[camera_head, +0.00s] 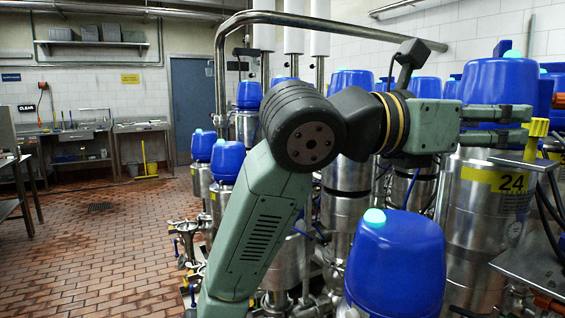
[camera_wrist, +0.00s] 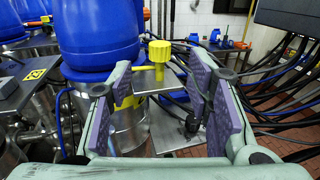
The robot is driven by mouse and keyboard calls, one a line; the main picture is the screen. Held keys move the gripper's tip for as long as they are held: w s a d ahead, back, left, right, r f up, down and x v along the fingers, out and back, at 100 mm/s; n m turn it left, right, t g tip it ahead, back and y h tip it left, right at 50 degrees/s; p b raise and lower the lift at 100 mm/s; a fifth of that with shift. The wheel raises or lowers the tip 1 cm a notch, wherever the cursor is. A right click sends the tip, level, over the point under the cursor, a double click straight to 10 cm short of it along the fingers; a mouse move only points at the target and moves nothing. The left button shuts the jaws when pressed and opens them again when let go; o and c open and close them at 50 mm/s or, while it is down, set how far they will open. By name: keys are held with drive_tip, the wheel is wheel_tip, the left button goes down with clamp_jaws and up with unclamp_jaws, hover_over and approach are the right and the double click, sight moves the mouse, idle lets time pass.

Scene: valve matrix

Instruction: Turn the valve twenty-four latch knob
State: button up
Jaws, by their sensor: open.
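The yellow latch knob (camera_head: 536,128) stands upright on a short stem at the right in the head view, above a metal plate by the valve with the yellow "24" label (camera_head: 512,183). In the wrist view the knob (camera_wrist: 160,51) shows near the top centre, in the gap between the finger pads but apart from both. My gripper (camera_head: 508,125) is open and empty, level with the knob and just left of it in the head view. Its purple-padded fingers (camera_wrist: 160,88) also show in the wrist view. The valve's blue cap (camera_wrist: 98,35) is left of the knob.
Several blue-capped steel valves crowd around my arm; one blue cap (camera_head: 395,262) stands in front below it. Black cables and hoses (camera_wrist: 285,85) hang at the right. A grey box (camera_wrist: 288,15) is at upper right. Tiled floor (camera_head: 100,240) is open at the left.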

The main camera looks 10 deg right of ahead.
drive_tip(key=s+a+m+g+h+b, duration=0.2)
drive_tip(key=a+g, duration=0.3)
drive_tip(key=a, duration=0.8)
drive_tip(key=s+a+m+g+h+b, duration=0.3)
drive_tip(key=s+a+g+h, duration=0.1)
drive_tip(key=a, duration=1)
drive_tip(key=shift+s+f+g+b, duration=0.15)
drive_tip(key=shift+s+g+b, duration=0.15)
drive_tip(key=shift+s+g, duration=0.25)
drive_tip(key=shift+w, duration=0.15)
